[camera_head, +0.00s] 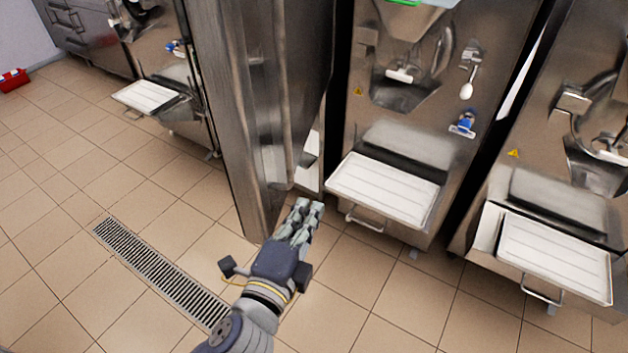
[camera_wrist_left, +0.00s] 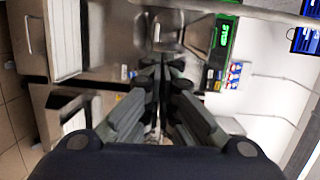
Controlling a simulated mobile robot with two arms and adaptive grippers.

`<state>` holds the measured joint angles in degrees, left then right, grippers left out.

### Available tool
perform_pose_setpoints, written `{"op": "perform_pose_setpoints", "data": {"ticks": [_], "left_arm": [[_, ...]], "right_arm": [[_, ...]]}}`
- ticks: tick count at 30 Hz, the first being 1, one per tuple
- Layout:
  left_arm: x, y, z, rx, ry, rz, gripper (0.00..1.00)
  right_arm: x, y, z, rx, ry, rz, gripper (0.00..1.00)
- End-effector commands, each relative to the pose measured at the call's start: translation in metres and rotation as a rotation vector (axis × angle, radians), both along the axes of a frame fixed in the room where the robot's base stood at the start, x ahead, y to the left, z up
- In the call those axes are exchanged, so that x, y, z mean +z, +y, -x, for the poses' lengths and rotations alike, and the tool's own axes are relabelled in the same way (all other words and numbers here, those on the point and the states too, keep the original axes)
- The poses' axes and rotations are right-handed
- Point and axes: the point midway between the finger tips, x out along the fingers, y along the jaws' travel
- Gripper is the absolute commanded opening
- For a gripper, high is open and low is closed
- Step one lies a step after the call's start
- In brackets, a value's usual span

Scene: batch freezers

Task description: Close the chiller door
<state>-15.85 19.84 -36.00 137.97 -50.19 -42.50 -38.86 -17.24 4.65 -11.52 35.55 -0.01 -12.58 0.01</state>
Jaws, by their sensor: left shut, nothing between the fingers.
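The chiller door (camera_head: 240,110) is a tall brushed steel panel. It stands open, swung out toward me, with its narrow edge facing me and its lower end near the floor. My left gripper (camera_head: 311,206) is shut and empty, just right of the door's lower part in the head view. I cannot tell whether it touches the door. In the left wrist view the closed fingers (camera_wrist_left: 161,90) show in the middle with nothing between them. The chiller's inside is mostly hidden behind the door. My right gripper is not in view.
A batch freezer with a white tray (camera_head: 385,191) stands right of the door, and another with a white tray (camera_head: 553,258) is farther right. A third tray (camera_head: 147,96) sits at left. A floor drain (camera_head: 160,272) crosses the clear tiles. A red box (camera_head: 13,80) lies far left.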

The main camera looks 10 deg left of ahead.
Motion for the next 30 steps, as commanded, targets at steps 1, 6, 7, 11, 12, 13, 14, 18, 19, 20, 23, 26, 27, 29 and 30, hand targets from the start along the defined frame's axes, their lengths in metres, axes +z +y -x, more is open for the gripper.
{"op": "perform_pose_setpoints", "data": {"ticks": [1,6,7,11,12,13,14,18,19,20,23,26,27,29,30], "left_arm": [[0.013,0.001,0.004,0.001,-0.024,-0.004,0.00],[0.029,0.003,0.005,0.005,-0.054,-0.012,0.00],[0.030,0.002,0.003,0.005,-0.054,-0.013,0.00],[0.032,0.000,-0.012,0.006,-0.055,-0.012,0.00],[0.032,0.000,-0.018,0.006,-0.056,-0.011,0.00],[0.033,-0.001,-0.024,0.006,-0.055,-0.011,0.00],[0.033,-0.002,-0.030,0.005,-0.055,-0.010,0.00],[0.032,-0.006,-0.056,0.005,-0.054,-0.011,0.00],[0.032,-0.007,-0.062,0.005,-0.054,-0.010,0.00],[0.032,-0.008,-0.068,0.005,-0.053,-0.011,0.00],[0.032,-0.010,-0.085,0.005,-0.054,-0.011,0.00],[0.030,-0.002,-0.090,0.006,-0.048,-0.014,0.00],[0.030,0.004,-0.089,0.006,-0.049,-0.013,0.00],[0.029,0.011,-0.086,0.005,-0.049,-0.013,0.00],[0.029,0.016,-0.086,0.005,-0.050,-0.011,0.00]], "right_arm": [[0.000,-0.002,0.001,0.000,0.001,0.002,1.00],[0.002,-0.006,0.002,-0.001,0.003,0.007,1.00],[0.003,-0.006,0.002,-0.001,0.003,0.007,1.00],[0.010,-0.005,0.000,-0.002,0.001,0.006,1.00],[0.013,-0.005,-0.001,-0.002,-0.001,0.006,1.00],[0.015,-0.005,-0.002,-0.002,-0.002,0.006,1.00],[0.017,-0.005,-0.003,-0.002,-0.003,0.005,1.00],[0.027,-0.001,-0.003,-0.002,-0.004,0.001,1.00],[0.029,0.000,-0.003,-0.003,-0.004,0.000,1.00],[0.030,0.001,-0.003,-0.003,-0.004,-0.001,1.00],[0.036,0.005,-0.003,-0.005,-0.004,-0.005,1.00],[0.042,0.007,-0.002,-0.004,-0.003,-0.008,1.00],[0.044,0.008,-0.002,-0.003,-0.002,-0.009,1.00],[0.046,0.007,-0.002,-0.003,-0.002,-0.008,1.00],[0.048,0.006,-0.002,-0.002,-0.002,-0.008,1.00]]}}
